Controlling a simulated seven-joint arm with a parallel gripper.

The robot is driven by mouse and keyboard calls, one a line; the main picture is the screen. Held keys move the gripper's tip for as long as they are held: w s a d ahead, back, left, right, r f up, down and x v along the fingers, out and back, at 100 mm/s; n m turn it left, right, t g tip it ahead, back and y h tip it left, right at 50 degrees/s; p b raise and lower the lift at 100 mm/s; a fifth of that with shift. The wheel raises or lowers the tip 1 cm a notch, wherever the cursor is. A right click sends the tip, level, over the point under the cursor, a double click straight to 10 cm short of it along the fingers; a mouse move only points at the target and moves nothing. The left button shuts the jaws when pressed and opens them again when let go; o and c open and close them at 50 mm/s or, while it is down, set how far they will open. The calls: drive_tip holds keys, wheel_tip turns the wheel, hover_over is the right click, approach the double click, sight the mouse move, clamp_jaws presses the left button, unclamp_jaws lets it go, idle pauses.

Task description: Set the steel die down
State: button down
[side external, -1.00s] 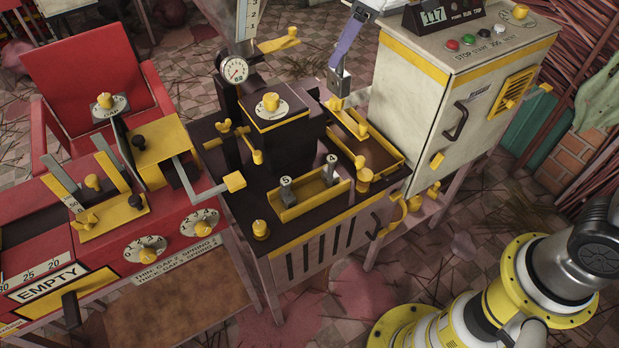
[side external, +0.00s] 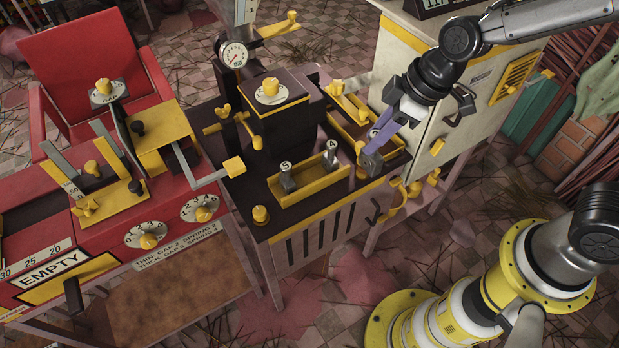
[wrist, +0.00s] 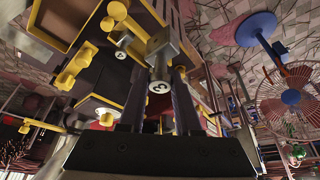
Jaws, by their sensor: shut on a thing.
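My gripper (side external: 379,138) is shut on a steel die (side external: 371,163), which hangs below its purple fingers, just right of the yellow rack's end. In the wrist view the die (wrist: 159,60) shows between the fingers, with a round tag marked 3. The yellow rack (side external: 309,186) lies on the dark bench top and holds two other steel dies, one at its left end (side external: 287,178) and one near its right end (side external: 331,160). The gap under the held die cannot be judged clearly.
A yellow-edged tray (side external: 352,113) lies behind my gripper. A yellow knob (side external: 260,214) sits at the bench's front left.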

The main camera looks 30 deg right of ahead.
drive_tip(key=shift+w+a+f, duration=1)
drive_tip(key=shift+w+f, duration=1.15)
drive_tip(key=shift+f, duration=0.25)
drive_tip(key=shift+w+a+f, duration=0.95)
drive_tip(key=shift+w+f, duration=1.2)
drive_tip(key=shift+f, duration=0.2)
drive_tip(key=shift+w+a+f, duration=1)
drive_tip(key=shift+w+f, duration=1.15)
drive_tip(key=shift+f, duration=0.25)
drive_tip(key=shift+f, duration=0.2)
drive_tip(key=c, duration=0.6)
unclamp_jaws()
drive_tip(key=shift+s, duration=0.1)
